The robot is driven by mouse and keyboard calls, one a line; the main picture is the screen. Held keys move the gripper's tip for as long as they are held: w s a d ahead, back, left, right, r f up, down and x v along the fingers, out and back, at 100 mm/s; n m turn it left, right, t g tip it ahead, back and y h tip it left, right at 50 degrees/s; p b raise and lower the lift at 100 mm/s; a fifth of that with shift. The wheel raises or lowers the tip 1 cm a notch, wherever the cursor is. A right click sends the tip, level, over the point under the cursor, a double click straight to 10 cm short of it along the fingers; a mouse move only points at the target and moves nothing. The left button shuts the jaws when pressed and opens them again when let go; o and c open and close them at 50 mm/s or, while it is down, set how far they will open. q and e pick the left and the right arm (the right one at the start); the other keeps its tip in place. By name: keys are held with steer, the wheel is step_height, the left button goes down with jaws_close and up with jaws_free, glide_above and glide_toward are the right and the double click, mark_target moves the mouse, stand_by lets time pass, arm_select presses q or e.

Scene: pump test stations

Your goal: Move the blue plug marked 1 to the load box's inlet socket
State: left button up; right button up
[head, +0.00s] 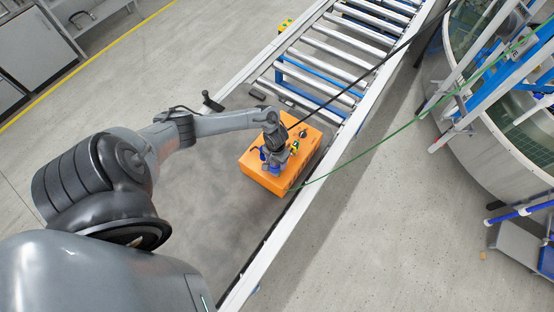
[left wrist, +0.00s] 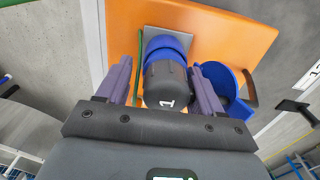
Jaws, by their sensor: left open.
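The plug marked 1 (left wrist: 165,86) has a dark grey body with a white "1" and a blue collar. In the left wrist view it stands at a grey plate (left wrist: 184,38) on the orange load box (left wrist: 235,32). My left gripper (left wrist: 158,72) is open, with one purple finger on each side of the plug; I cannot tell whether they touch it. A blue round cap or ring (left wrist: 226,84) sits just right of the plug. In the head view my left gripper (head: 272,155) is down over the orange box (head: 262,180) and hides most of the plug.
A green hose (head: 380,144) runs from the box towards a round tank (head: 500,150) at the right. A black cable (head: 350,84) runs from the box to the upper right. A roller conveyor (head: 330,55) lies beyond the box. Small yellow-and-black parts (head: 303,133) sit on the box.

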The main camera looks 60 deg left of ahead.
arm_select(q)
step_height(320, 180, up, 11)
steer(key=p, duration=0.2)
steer(key=shift+f+p, duration=0.1)
steer(key=shift+p, duration=0.2)
stand_by(0.3)
